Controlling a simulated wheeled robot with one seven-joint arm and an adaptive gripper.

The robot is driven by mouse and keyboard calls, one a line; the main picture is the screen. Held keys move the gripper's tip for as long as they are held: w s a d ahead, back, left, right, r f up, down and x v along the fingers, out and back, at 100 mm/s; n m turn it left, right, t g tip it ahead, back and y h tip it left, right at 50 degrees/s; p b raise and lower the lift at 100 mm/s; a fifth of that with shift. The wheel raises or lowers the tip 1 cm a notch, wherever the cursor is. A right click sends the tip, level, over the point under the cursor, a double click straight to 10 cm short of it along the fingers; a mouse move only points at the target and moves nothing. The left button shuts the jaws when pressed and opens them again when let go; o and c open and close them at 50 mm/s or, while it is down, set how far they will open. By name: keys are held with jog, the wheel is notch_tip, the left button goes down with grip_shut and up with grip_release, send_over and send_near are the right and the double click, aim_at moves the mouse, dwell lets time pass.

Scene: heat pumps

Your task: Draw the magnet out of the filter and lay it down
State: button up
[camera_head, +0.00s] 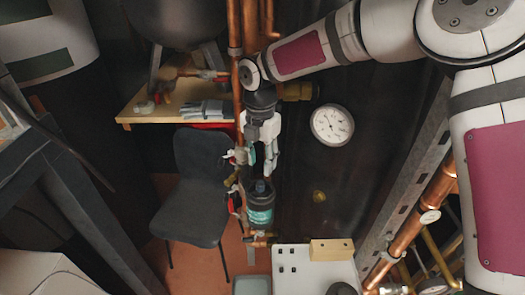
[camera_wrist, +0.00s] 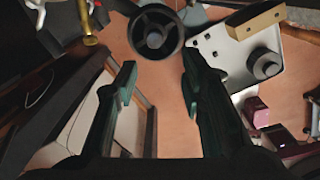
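The filter (camera_head: 260,213) is a dark upright canister with a teal label, on the copper pipework in the middle of the head view. A small dark bluish piece (camera_head: 261,187) stands at its top; it may be the magnet's end, but I cannot tell for sure. In the wrist view the filter (camera_wrist: 136,36) shows from above as a black ring with a dark round centre. My gripper (camera_head: 269,163) points down above the filter, apart from it. In the wrist view its two fingers (camera_wrist: 158,85) are spread with nothing between them.
A pale plate with holes (camera_head: 290,283) lies lower right of the filter, bearing a wooden block (camera_head: 325,250) and a dark round cup (camera_wrist: 265,64). Copper pipes (camera_head: 233,100) run close to my gripper. A gauge (camera_head: 332,125) is at right, a chair (camera_head: 198,190) at left.

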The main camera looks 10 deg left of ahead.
aim_at(261, 183)
jog(key=shift+w+a+f, duration=0.25)
jog(key=shift+w+f, duration=0.05)
jog(key=shift+w, duration=0.1)
jog(key=shift+w+f, duration=0.1)
jog(key=shift+f, duration=0.15)
jog(key=shift+f+b, duration=1.15)
jog(key=shift+f, duration=3.05)
grip_shut()
